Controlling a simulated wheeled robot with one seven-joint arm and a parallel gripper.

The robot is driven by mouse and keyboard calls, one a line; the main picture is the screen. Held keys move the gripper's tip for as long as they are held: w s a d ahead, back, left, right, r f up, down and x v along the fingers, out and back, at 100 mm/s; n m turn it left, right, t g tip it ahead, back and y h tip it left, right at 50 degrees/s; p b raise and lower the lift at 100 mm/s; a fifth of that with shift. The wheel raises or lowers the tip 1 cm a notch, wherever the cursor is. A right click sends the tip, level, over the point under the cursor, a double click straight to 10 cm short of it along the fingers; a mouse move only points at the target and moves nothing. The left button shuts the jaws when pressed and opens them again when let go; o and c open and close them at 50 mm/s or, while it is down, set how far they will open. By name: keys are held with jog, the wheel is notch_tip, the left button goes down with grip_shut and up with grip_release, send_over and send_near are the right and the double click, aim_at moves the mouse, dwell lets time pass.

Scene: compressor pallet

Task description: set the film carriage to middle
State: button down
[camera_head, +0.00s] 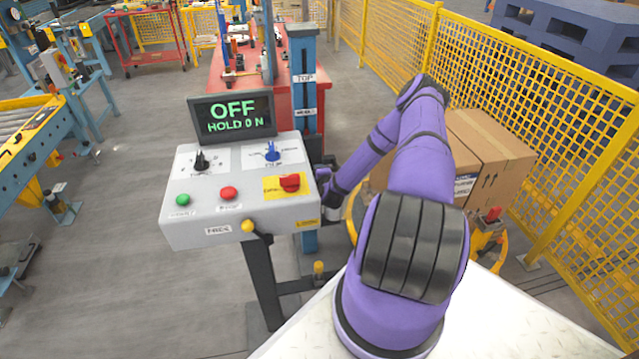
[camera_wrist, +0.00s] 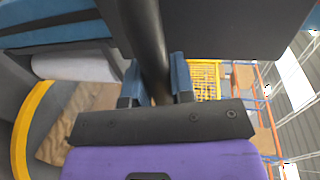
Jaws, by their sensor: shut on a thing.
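The blue mast (camera_head: 305,60) stands behind the control box, with a "TOP" label and a lower label too small to read surely. A dark part at the mast (camera_head: 322,165), probably the film carriage, is mostly hidden by the box and my arm. My gripper (camera_wrist: 156,82) is shut on a dark round bar (camera_wrist: 147,35), probably the carriage's handle, with one blue finger on each side. A whitish roll (camera_wrist: 75,66) shows left of the bar in the wrist view. In the head view my gripper is low beside the mast, largely hidden.
The control box (camera_head: 240,190) stands left of my arm, its display (camera_head: 232,115) reading "OFF" and "HOLD 0 N". Cardboard boxes (camera_head: 490,150) stand right of my arm, inside a yellow ring (camera_head: 505,240). Yellow mesh fencing (camera_head: 560,110) closes off the right side.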

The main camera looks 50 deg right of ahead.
aim_at(317, 156)
notch_tip(317, 156, up, 5)
jog(key=shift+f, duration=0.1)
dwell(0.3)
jog(key=c, duration=1)
grip_release()
jog(key=shift+o, duration=0.2)
jog(key=shift+s, duration=0.1)
jog(key=v, duration=1)
jog(key=shift+s+a, duration=0.2)
jog(key=shift+s, duration=0.05)
